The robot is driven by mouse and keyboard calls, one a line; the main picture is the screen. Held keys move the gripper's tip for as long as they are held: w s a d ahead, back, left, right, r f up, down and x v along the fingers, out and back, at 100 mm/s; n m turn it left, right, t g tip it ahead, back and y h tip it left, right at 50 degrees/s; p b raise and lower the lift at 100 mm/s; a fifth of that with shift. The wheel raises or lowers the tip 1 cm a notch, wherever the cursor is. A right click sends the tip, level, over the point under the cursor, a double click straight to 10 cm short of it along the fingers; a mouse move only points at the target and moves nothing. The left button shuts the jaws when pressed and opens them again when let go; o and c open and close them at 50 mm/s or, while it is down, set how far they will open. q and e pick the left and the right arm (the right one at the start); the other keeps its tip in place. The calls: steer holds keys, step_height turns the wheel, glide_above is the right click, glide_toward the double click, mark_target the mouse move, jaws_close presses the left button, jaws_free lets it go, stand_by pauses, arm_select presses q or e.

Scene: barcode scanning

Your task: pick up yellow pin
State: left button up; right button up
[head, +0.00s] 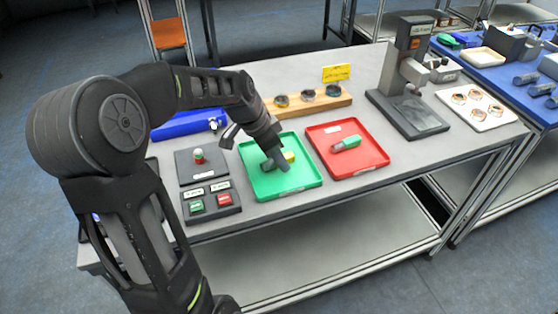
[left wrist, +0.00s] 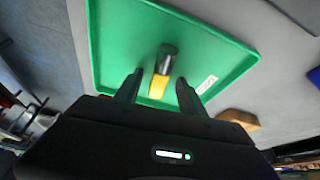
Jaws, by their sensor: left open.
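The yellow pin (left wrist: 160,83) lies in the green tray (left wrist: 114,65). It has a yellow part and a dark grey cylindrical end (left wrist: 167,52). In the head view the pin's yellow part (head: 289,156) shows in the green tray (head: 295,186), partly hidden by my gripper. My left gripper (head: 275,163) is low over the tray. In the left wrist view its two fingers (left wrist: 156,88) are apart, one on each side of the yellow part, with gaps visible on both sides. My right gripper is in neither view.
A red tray (head: 370,166) with a green-handled pin (head: 347,144) stands to the right of the green tray. A button box (head: 211,202) is to the left. A wooden rack (head: 330,103) and a yellow sign (head: 337,73) stand behind. A stand (head: 408,85) is at the back right.

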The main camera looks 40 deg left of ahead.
arm_select(q)
steer(key=shift+c, duration=0.4)
jaws_close()
